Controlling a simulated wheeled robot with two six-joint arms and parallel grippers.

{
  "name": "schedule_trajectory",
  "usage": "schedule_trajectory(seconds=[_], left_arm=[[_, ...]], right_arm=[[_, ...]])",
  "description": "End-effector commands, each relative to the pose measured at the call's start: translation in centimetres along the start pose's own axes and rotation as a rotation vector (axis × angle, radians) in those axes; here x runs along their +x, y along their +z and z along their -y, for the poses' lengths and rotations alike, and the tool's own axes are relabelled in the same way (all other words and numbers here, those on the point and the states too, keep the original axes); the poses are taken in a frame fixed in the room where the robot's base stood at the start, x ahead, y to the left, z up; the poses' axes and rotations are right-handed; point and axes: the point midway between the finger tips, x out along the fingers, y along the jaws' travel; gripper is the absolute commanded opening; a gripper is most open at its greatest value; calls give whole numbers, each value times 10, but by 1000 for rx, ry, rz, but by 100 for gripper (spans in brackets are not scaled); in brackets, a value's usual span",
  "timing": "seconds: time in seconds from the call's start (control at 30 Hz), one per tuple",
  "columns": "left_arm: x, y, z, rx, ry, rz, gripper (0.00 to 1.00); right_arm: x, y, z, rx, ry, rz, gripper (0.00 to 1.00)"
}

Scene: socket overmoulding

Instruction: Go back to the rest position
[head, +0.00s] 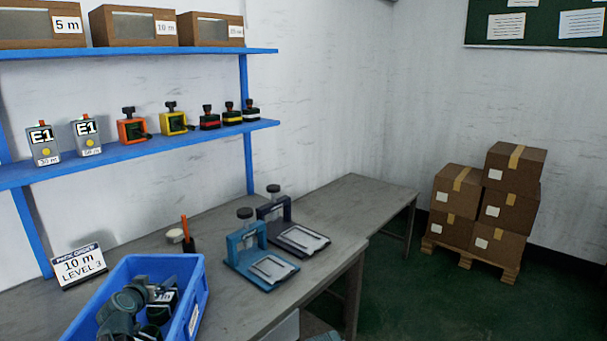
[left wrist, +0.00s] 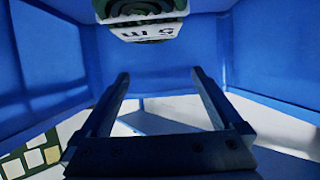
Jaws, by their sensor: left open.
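My left gripper (left wrist: 160,76) shows in the left wrist view with its two dark fingers spread apart and nothing between them. Blue walls (left wrist: 160,45) surround it there. A dark green coiled item with a white label (left wrist: 140,32) hangs into the top of that view, beyond the fingertips and apart from them. In the head view a blue bin (head: 197,300) stands at the front of the bench, holding dark grey-green rounded parts and labelled items. I cannot clearly make out the left gripper among them. My right gripper is not in view.
A blue press (head: 245,245) and a dark press (head: 275,212) stand on the grey bench (head: 345,195). An order sign (head: 79,266) stands behind the bin. A blue shelf (head: 150,147) carries small devices. Cartons (head: 515,170) on a pallet stand right; the green floor before them is clear.

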Motion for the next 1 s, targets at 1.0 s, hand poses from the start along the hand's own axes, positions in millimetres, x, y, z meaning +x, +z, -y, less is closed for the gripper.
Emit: schedule_trajectory(seconds=[1.0], left_arm=[[-32,-4,-1,-1,-1,1,100]], right_arm=[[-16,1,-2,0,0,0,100]])
